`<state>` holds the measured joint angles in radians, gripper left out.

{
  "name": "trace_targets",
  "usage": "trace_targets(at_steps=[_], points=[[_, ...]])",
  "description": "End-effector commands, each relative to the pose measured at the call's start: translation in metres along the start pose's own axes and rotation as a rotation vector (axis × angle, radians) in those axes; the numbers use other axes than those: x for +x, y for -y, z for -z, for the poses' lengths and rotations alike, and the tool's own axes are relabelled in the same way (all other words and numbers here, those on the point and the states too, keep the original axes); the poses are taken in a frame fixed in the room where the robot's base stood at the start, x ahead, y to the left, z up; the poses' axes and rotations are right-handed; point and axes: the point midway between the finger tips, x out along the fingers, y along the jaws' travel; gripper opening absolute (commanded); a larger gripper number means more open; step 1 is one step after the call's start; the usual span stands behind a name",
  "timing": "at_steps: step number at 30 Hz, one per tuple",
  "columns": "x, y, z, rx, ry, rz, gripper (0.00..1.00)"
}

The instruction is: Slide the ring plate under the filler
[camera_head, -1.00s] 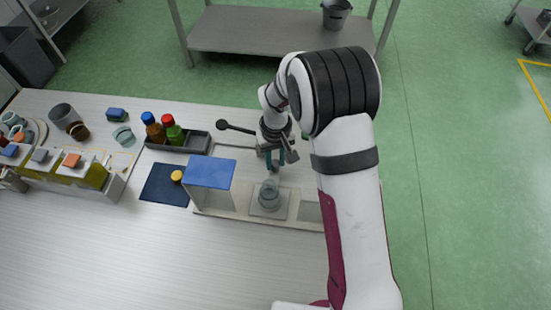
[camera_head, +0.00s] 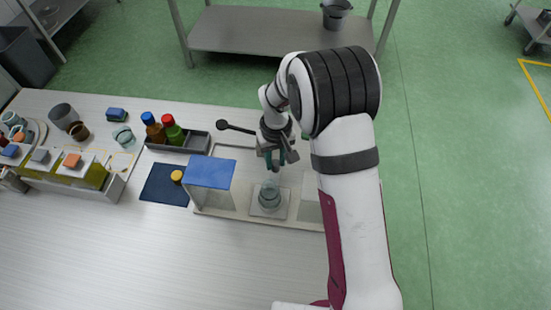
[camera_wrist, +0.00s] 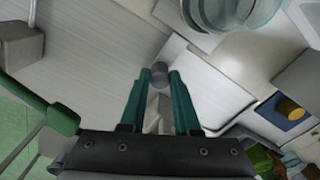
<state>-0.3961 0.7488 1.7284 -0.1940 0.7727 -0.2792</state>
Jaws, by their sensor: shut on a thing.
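A pale square plate (camera_head: 256,211), which I take to be the ring plate, lies on a long light base (camera_head: 225,214) with a clear glass jar (camera_head: 269,190) standing on it. A blue-topped housing (camera_head: 211,173), perhaps the filler, stands at the base's left end, to the left of the plate. My gripper (camera_head: 275,166) is just behind the jar. In the wrist view, its teal fingers (camera_wrist: 160,80) are shut on a small grey knob (camera_wrist: 160,72). The jar (camera_wrist: 230,8) shows at the top edge there. How the knob joins the plate is unclear.
A dark tray (camera_head: 196,145) with a brown bottle and a red-capped green bottle stands behind left. A dark blue mat (camera_head: 160,188) with a yellow-topped item lies left of the housing. A black-ended rod (camera_head: 235,127) lies behind. Bare table (camera_head: 120,250) is in front.

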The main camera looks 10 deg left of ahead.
Motion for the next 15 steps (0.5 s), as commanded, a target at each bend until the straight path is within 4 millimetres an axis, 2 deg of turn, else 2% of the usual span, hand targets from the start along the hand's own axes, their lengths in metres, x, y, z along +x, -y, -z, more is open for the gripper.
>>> trace_targets(at_steps=[4, 9, 15], points=[[-0.001, -0.020, -0.009, 0.005, -0.001, 0.000, 0.00], [-0.002, -0.063, -0.030, 0.007, -0.003, 0.000, 0.00], [-0.002, -0.100, -0.049, 0.003, -0.003, -0.001, 0.00]])
